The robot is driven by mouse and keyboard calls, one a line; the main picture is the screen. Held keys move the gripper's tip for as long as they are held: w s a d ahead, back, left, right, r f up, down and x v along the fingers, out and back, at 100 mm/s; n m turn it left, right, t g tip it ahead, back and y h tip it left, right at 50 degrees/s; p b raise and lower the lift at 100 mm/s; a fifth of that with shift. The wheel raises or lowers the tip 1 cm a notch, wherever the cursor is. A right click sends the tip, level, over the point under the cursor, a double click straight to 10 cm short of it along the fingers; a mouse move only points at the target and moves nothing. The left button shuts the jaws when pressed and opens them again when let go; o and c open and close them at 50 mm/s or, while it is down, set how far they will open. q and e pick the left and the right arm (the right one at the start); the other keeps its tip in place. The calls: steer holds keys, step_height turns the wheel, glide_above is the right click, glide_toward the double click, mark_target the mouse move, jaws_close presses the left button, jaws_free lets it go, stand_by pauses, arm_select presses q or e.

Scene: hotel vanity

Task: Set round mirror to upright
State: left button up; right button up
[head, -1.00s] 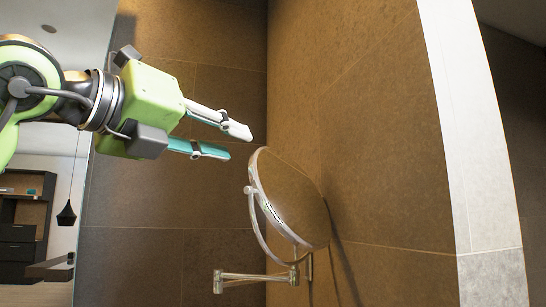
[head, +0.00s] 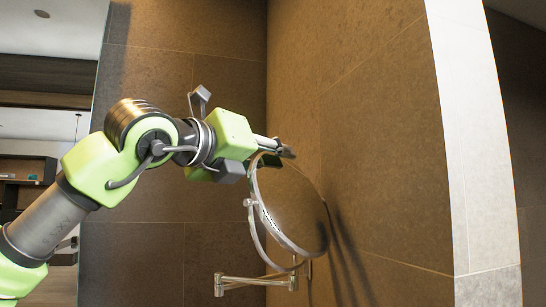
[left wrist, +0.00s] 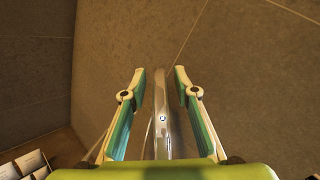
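The round mirror (head: 290,208) is tilted in its chrome yoke on a folding wall arm (head: 250,281) in the head view. Its upper edge leans towards the left. My left gripper (head: 284,150) is at the mirror's upper edge, which hides part of the fingers. In the left wrist view the mirror (left wrist: 161,118) is seen edge-on as a thin strip between the two fingers. The left gripper (left wrist: 160,83) is open there, with a visible gap on each side of the rim. My right gripper is in neither view.
A brown tiled wall (head: 385,150) stands close behind and right of the mirror. A pale wall edge (head: 470,150) is further right. White items (left wrist: 25,165) lie at the lower left of the left wrist view. The space left of the mirror is otherwise free.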

mark_target(288, 181)
arm_select(q)
jaws_close()
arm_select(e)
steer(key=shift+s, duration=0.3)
arm_select(q)
steer(key=shift+s+d, duration=0.1)
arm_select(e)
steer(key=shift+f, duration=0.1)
arm_select(q)
steer(key=s+d+m, duration=0.1)
steer(key=m, duration=0.1)
steer(key=d+r+m+b, duration=0.1)
steer(key=m, duration=0.1)
steer(key=shift+s+d+b, duration=0.2)
steer(key=shift+s+b, duration=0.1)
steer(key=shift+s, duration=0.05)
steer(key=shift+s+d+m, duration=0.25)
steer(key=shift+d+m, duration=0.2)
steer(key=shift+m, duration=0.35)
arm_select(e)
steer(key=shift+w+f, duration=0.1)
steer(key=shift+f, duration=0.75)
arm_select(q)
jaws_free()
